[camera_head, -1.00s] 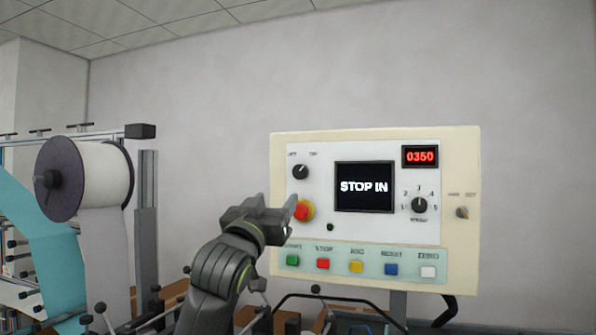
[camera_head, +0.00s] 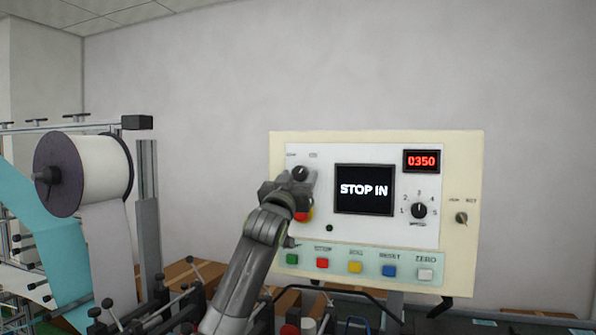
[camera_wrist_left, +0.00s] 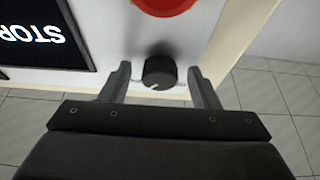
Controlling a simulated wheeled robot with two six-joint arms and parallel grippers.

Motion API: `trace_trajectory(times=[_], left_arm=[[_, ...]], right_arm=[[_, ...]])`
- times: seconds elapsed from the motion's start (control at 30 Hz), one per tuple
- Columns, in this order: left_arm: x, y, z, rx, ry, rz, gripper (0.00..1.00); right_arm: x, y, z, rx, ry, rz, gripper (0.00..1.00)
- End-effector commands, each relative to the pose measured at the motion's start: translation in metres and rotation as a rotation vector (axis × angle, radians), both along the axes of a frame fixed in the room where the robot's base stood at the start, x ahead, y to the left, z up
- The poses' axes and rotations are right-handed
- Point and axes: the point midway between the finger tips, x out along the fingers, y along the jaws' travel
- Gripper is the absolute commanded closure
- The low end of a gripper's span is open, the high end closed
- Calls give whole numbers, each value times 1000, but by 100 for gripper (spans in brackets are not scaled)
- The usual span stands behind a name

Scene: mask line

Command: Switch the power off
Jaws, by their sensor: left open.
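The black power knob (camera_head: 300,173) is at the upper left of the cream control panel (camera_head: 376,143), with worn lettering above it. My left gripper (camera_head: 291,182) is open at the panel, just below and partly in front of this knob. In the left wrist view, which is upside down, the knob (camera_wrist_left: 160,72) lies between the two open fingers of the left gripper (camera_wrist_left: 160,82). I see gaps on both sides and no clear contact. My right gripper is out of view.
The red emergency button (camera_head: 304,214) is just below the knob, partly hidden by my gripper. The screen (camera_head: 364,188) reads STOP IN. Coloured push buttons line the panel's bottom, with a red STOP button (camera_head: 322,263). A speed dial (camera_head: 419,210) and key switch (camera_head: 461,218) are right.

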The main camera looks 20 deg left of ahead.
Motion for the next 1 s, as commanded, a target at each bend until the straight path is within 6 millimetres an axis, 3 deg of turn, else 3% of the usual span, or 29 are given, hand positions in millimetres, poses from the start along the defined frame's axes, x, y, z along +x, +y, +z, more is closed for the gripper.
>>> trace_trajectory(times=[0.4,0.73,1.0], left_arm=[[5,-1,2,0,0,-1,44],[5,-1,2,0,0,-1,87],[5,-1,1,-24,1,-1,89]], right_arm=[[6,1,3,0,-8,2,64],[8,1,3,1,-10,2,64],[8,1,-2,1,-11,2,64]])
